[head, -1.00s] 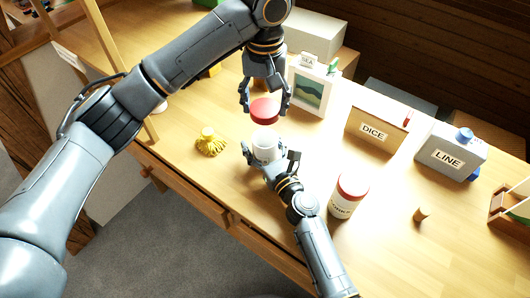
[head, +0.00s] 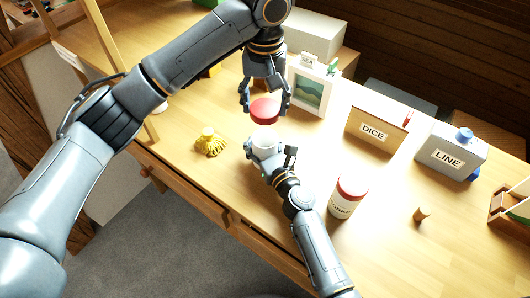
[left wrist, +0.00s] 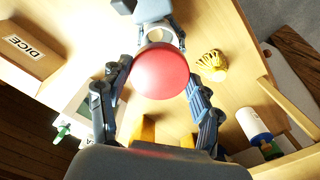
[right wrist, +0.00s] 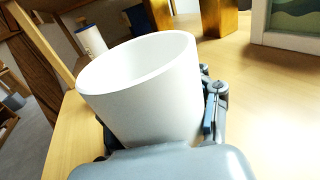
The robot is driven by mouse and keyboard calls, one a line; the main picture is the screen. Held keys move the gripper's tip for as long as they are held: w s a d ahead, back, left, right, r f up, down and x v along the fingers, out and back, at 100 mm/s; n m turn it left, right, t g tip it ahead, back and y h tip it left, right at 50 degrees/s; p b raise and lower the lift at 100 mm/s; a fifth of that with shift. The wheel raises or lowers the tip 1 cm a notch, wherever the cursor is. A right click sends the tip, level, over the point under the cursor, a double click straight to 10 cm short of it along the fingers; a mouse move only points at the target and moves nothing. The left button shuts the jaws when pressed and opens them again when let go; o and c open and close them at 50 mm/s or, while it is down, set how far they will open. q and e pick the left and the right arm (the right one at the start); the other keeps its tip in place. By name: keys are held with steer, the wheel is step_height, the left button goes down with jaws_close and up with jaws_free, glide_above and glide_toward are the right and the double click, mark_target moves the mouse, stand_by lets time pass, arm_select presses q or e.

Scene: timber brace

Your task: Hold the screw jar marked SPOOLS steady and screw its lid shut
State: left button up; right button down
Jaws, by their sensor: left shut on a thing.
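My left gripper (head: 265,104) is shut on a round red lid (head: 264,111), held above the open jar. The lid also shows between both fingers in the left wrist view (left wrist: 160,71). The white jar (head: 265,140) stands upright on the table, with no lid on it. In the right wrist view the open jar (right wrist: 150,90) looks empty as far as I see inside; no label shows. My right gripper (head: 271,154) has its fingers around the jar from the front. One finger is close against the jar's side; I cannot tell whether both press on it.
A second jar with a red lid (head: 346,197) stands at the right front, its label unclear. A picture frame (head: 312,92), DICE box (head: 375,130), LINE box (head: 450,152) and small cork (head: 422,214) are around.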

mark_target(265, 150)
stand_by(0.4)
arm_select(q)
steer(key=shift+f, duration=2.5)
steer(key=shift+f, duration=0.1)
steer(key=shift+f, duration=0.8)
steer(key=shift+f, duration=0.55)
